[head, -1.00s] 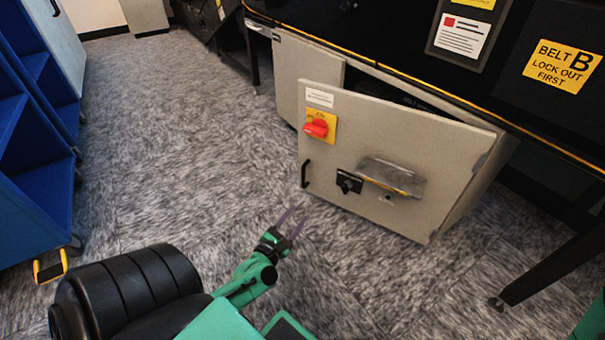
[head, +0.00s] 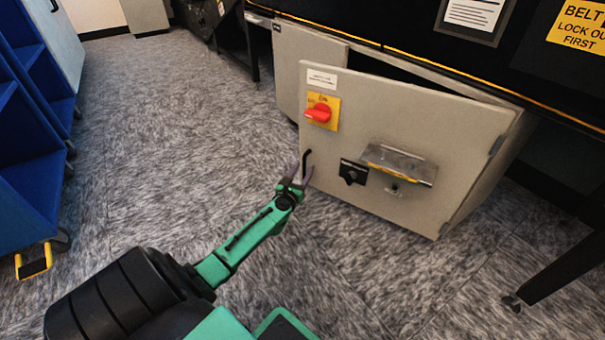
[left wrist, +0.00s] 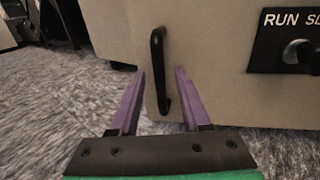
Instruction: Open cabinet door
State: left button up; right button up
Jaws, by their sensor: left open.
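The grey cabinet door (head: 345,122) stands slightly ajar, with a dark gap along its top edge. Its black bar handle (head: 306,166) is upright at the door's lower left edge. In the left wrist view the handle (left wrist: 159,70) shows between the two purple fingers. My left gripper (head: 296,177) is open at the handle, its fingers on either side of the handle's lower part; whether they touch it I cannot tell. The left gripper also shows in the left wrist view (left wrist: 157,98). My right gripper is not in view.
The door carries a red switch (head: 319,113), a black knob (head: 352,173) and a metal shelf-like piece (head: 400,163). A blue rack (head: 30,180) stands at the left. A dark leg (head: 560,265) stands at the right. Carpet between rack and cabinet is clear.

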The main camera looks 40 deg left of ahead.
pick_arm(q)
grip_shut()
dwell(1.4)
